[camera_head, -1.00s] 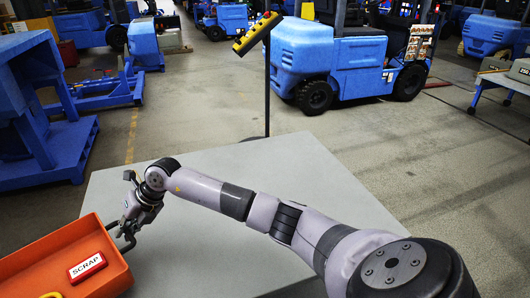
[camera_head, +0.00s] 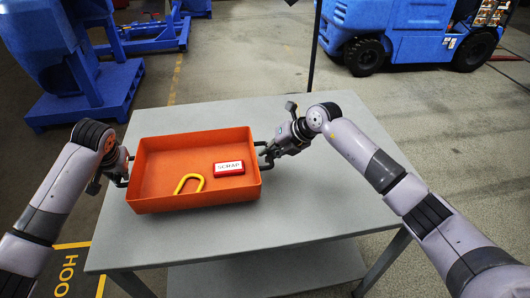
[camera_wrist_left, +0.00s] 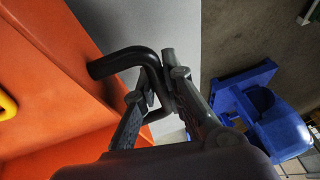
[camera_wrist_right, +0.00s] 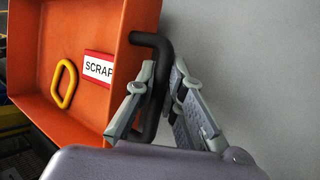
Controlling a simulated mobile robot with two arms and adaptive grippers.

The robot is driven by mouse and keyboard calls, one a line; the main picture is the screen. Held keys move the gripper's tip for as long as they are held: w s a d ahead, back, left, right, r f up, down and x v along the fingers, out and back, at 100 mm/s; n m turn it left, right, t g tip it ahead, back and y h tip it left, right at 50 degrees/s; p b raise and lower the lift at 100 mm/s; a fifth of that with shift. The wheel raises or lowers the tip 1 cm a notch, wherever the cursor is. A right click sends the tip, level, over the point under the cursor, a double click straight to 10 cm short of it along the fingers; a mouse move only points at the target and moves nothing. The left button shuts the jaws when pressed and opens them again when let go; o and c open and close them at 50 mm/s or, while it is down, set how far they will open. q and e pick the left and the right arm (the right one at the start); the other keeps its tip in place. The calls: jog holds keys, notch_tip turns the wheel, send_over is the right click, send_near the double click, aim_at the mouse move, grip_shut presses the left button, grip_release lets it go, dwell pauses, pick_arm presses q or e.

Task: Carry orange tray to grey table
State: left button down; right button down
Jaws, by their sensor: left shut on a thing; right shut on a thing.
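The orange tray (camera_head: 160,148) is over the left part of the grey table (camera_head: 330,200) in the head view; I cannot tell whether it touches the top. My left gripper (camera_head: 121,168) is shut on the tray's left dark handle, which shows in the left wrist view (camera_wrist_left: 130,57). My right gripper (camera_head: 266,153) is shut on the right dark handle, which shows in the right wrist view (camera_wrist_right: 160,75). The tray looks about level.
The tabletop right of and in front of the tray is clear. A lower shelf (camera_head: 270,268) shows under the table. A yellow-marked floor area (camera_head: 75,270) is at lower left. A blue machine (camera_head: 75,60) and a blue vehicle (camera_head: 400,35) stand behind, with a dark post (camera_head: 314,50) beyond the table.

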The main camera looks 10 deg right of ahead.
jog(key=shift+r, duration=0.1)
pick_arm(q)
jog(key=shift+f, duration=0.15)
pick_arm(e)
jog(key=shift+f, duration=0.2)
